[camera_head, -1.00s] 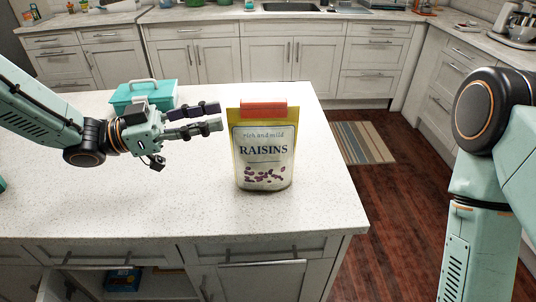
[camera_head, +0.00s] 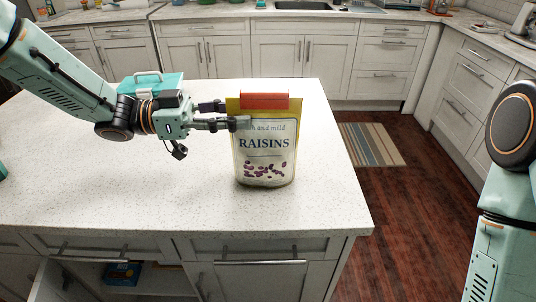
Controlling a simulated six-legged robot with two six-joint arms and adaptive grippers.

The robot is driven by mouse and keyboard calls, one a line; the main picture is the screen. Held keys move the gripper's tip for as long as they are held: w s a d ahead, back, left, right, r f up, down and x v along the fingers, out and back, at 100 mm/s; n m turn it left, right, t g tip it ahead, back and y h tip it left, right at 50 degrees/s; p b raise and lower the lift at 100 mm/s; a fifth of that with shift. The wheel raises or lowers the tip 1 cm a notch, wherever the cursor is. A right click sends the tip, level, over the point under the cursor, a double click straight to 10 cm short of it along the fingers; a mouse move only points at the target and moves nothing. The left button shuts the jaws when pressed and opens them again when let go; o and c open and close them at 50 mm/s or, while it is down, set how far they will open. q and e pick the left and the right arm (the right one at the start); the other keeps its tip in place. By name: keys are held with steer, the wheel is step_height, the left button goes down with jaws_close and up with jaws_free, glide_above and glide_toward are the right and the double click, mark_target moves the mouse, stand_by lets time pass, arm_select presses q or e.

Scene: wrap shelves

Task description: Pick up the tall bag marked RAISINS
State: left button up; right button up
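The tall bag marked RAISINS (camera_head: 264,158) stands upright on the white island counter (camera_head: 120,205), yellow and white with an orange strip along its top. My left gripper (camera_head: 236,114) reaches in from the left at the bag's upper left edge. Its fingers are apart. The nearer finger lies in front of the bag and covers the start of the small text. The farther finger's tip is hidden at the bag's left edge. Whether either finger touches the bag cannot be told. My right gripper is out of view; only part of my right arm shows at the right.
A teal box with a handle (camera_head: 150,82) stands on the counter behind my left arm. The counter's right edge is a short way right of the bag. Below, an open cupboard holds a blue box (camera_head: 123,274). A striped rug (camera_head: 371,144) lies on the floor.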

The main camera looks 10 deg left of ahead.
mark_target(271, 113)
arm_select(q)
steer(key=x, duration=0.5)
steer(key=shift+d+b, duration=0.15)
steer(key=shift+b, duration=0.15)
steer(key=shift+d+r, duration=0.1)
steer(key=shift+d, duration=0.15)
steer(key=shift+a, duration=0.1)
steer(key=shift+a, duration=0.15)
steer(key=shift+w, duration=0.1)
steer(key=shift+c, duration=0.6)
steer(key=shift+d, duration=0.2)
steer(key=c, duration=0.4)
steer(key=shift+a, duration=0.1)
jaws_close()
